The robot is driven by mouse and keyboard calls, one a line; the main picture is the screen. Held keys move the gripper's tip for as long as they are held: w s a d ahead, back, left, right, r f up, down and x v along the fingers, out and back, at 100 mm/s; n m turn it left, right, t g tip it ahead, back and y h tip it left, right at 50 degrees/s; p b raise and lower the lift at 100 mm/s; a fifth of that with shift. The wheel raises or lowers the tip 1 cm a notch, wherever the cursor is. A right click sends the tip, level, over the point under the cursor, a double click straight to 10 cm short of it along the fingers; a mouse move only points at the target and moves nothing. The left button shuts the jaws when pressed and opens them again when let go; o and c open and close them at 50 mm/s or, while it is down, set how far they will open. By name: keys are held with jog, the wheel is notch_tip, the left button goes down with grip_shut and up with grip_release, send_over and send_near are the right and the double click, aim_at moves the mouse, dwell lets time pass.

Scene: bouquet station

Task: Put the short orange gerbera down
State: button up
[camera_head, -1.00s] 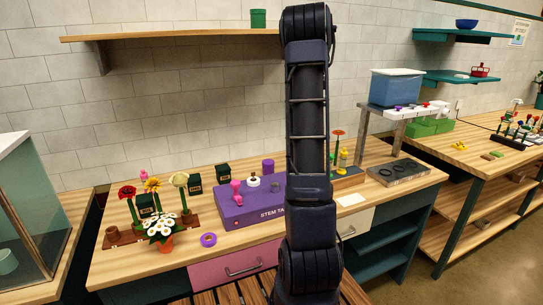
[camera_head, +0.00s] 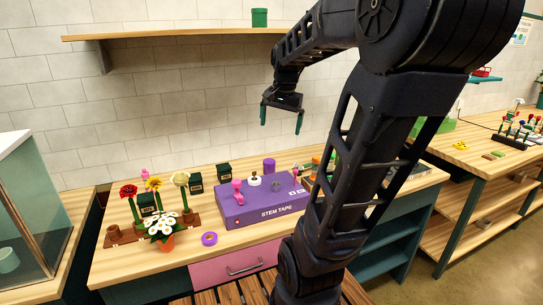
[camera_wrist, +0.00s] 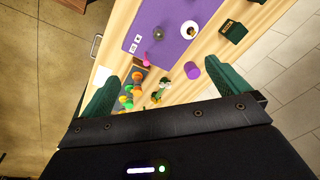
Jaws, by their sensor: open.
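My gripper (camera_head: 281,116) is open and empty, high above the back of the workbench and in front of the tiled wall. In the wrist view its two green fingers stand apart (camera_wrist: 170,80), with nothing between them but the bench far below. Several small orange and green shapes (camera_wrist: 137,77) show near the left finger in the wrist view. One of them may be the short orange gerbera, but they are too small to tell apart. In the head view my arm hides most of that part of the bench.
The purple stem tape box (camera_head: 262,208) lies mid-bench, with a purple roll (camera_head: 209,239) in front. A brown rack (camera_head: 126,236) with flowers and a pot of white daisies (camera_head: 164,241) stand left. A wooden shelf (camera_head: 180,33) runs along the wall above.

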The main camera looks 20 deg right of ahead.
jog(key=s+a+f+n+t, duration=0.2)
jog(key=s+a+f+n, duration=0.3)
jog(key=s+a+n, duration=0.3)
jog(key=shift+s+n+t, duration=0.3)
jog(key=shift+s+n, duration=0.1)
jog(key=shift+s, duration=1.35)
